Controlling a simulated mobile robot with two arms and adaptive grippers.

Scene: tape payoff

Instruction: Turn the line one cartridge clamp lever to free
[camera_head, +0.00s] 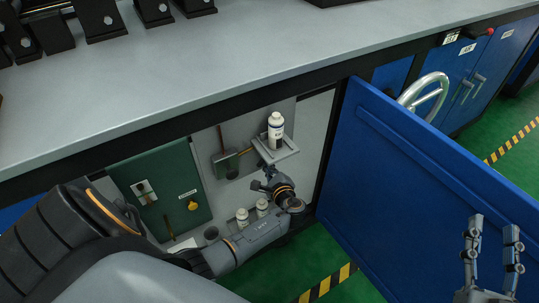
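An open cabinet under the worktop holds a small olive-green block with a brown upright rod (222,150), which may be the clamp and its lever; I cannot read any line one label. My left gripper (263,179) is inside the cabinet, just below this shelf and right of the block. It is small and dark, and its finger gap is unclear. My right gripper (493,228) is open and empty, pointing up in front of the blue door.
A green panel (150,180) with a yellow knob (192,205) is left of the block. White bottles (242,217) stand low in the cabinet. The blue door (400,185) stands open, with a metal handwheel (425,95) behind it. The grey worktop (230,60) overhangs.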

